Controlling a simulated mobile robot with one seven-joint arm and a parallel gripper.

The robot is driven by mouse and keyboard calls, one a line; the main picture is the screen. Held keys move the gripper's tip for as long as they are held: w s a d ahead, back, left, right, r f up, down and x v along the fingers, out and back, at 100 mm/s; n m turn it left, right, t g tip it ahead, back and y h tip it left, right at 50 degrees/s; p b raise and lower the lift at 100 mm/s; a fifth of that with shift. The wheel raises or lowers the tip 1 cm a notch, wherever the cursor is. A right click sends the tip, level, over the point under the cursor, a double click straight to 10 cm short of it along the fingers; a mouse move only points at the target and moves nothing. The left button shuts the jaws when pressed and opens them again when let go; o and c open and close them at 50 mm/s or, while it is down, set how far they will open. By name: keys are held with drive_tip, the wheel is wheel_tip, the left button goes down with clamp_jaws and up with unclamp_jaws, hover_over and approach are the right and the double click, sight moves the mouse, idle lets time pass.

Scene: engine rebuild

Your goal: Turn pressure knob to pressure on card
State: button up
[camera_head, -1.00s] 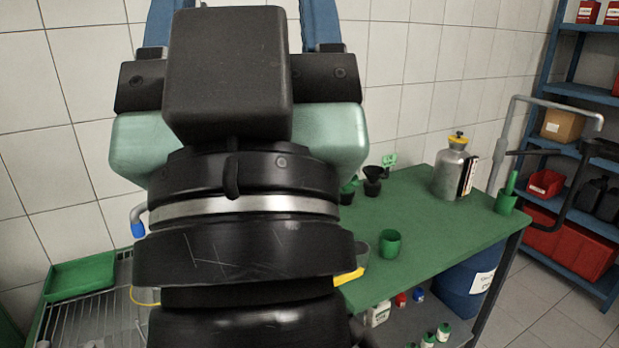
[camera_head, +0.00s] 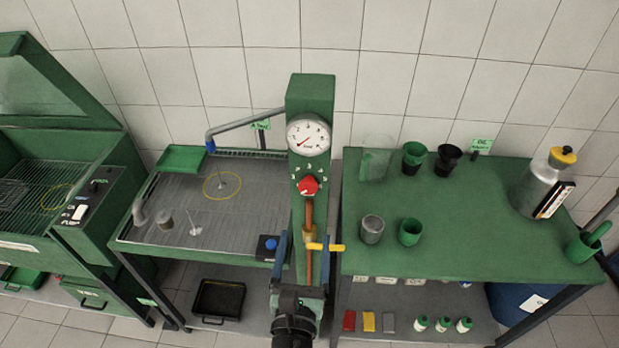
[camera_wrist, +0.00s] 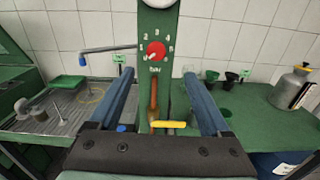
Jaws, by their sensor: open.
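The red pressure knob (camera_head: 308,185) is on the front of a green column (camera_head: 313,95), below a round white gauge (camera_head: 308,134). It also shows in the wrist view (camera_wrist: 156,51), ringed by white marks. My gripper (camera_head: 304,240) is below the knob in the head view, with nothing between its blue fingers. In the wrist view my gripper (camera_wrist: 158,78) is open, and the knob shows between and beyond the fingertips, apart from them. The bottle at right carries a card-like label (camera_head: 554,199); its writing is too small to read.
A copper pipe with a yellow lever (camera_head: 326,247) runs below the knob. A grated sink bench (camera_head: 150,222) is on the left. A green bench (camera_head: 450,248) with cups and the metal bottle (camera_head: 536,187) is on the right.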

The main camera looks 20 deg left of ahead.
sight(308, 190)
drive_tip(key=b+x, duration=0.1)
drive_tip(key=x, duration=0.3)
drive_tip(key=b+x, duration=0.1)
drive_tip(key=x, duration=0.7)
drive_tip(key=shift+w+a+f+b, duration=0.25)
drive_tip(key=shift+w+a+b, duration=0.05)
drive_tip(key=shift+a+b, duration=0.15)
clamp_jaws()
